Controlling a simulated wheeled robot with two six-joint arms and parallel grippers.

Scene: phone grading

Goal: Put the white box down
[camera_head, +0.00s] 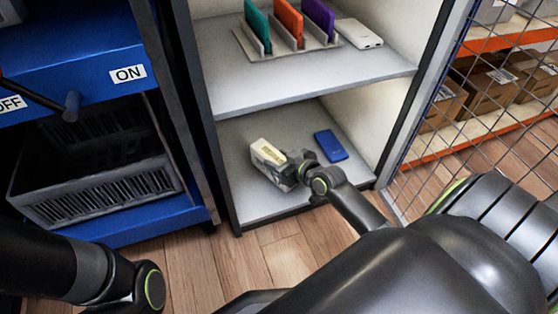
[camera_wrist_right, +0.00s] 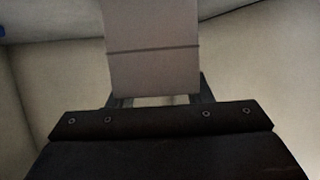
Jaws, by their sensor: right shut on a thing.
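The white box (camera_head: 266,153) is in my right gripper (camera_head: 277,166), over the lower shelf (camera_head: 240,200) of the cabinet. In the head view its pale top end with a label shows, and the gripper and wrist hide part of it. I cannot tell whether its underside touches the shelf. In the right wrist view the white box (camera_wrist_right: 152,52) stands between the fingers of the right gripper (camera_wrist_right: 155,100), with a dark seam line across it. My left gripper is out of view; only part of that arm shows at lower left.
A blue phone (camera_head: 330,145) lies on the lower shelf just right of my gripper. The upper shelf (camera_head: 310,82) holds a rack with teal, orange and purple phones and a white device (camera_head: 359,33). A grey crate (camera_head: 100,195) stands left, a mesh fence (camera_head: 480,90) right.

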